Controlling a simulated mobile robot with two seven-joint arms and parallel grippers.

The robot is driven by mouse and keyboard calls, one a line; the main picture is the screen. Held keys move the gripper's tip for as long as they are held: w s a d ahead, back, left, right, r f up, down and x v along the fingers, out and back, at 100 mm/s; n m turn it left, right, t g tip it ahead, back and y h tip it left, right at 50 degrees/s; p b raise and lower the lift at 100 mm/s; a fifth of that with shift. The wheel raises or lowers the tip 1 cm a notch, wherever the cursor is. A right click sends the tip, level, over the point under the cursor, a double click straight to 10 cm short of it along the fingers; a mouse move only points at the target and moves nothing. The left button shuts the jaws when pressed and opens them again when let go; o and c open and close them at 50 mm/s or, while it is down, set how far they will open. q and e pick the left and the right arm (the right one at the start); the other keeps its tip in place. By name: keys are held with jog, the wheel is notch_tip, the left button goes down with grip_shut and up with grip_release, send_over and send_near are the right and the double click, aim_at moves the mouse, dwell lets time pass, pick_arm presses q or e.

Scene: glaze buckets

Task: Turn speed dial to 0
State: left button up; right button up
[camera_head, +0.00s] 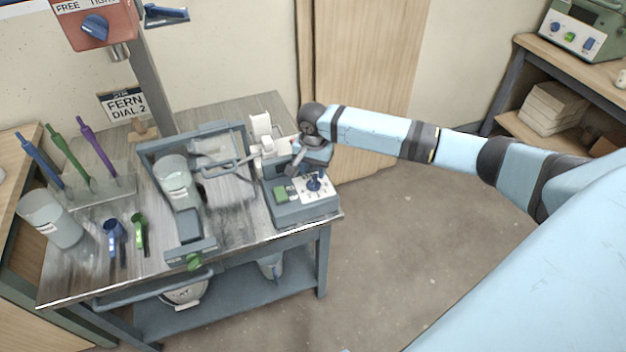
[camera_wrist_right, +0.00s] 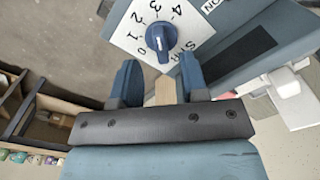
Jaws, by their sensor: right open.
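The speed dial (camera_head: 315,184) is a dark blue knob on a white number plate, on the front of a grey-blue machine base at the right end of the bench. In the right wrist view the dial (camera_wrist_right: 160,38) shows with the marks 0 to 4 around it; I cannot tell for sure which mark it points to. My right gripper (camera_head: 308,163) is just above and behind the dial. In the wrist view the right gripper (camera_wrist_right: 160,78) has its two blue fingers apart, with the dial just beyond the tips and not between them. My left gripper is out of view.
A green switch (camera_head: 281,194) sits left of the dial. A grey frame with a clear bucket (camera_head: 177,182) stands left of the machine. A red control box (camera_head: 96,27) with a blue knob is at upper left. Open floor lies right of the bench.

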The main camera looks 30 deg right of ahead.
aim_at(313, 179)
jog(key=shift+f, duration=2.25)
jog(key=shift+c, duration=0.2)
grip_shut()
